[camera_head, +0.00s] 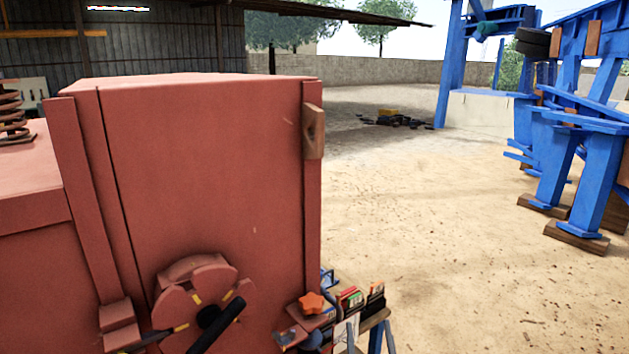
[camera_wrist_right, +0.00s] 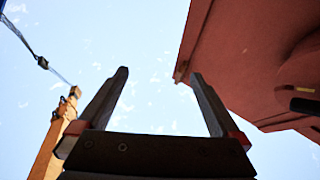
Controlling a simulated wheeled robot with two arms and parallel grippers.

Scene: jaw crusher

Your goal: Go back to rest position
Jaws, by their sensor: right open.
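My right gripper (camera_wrist_right: 160,74) shows clearly in the right wrist view. Its two dark fingers stand apart with only sky between them, so it is open and empty. The red machine body (camera_wrist_right: 245,65) rises on the right of that view, beyond the right finger. In the head view, the same red body (camera_head: 215,160) fills the left half, and I cannot clearly pick out my right gripper near its lower right. My left gripper is not in view.
A round red boss (camera_head: 190,285) with dark bars sits low on the machine. A small stand (camera_head: 372,320) with several items is right of it. Blue steel supports (camera_head: 555,160) stand at the right. Sandy ground (camera_head: 460,240) between is open. An orange post (camera_wrist_right: 52,145) shows beside my gripper.

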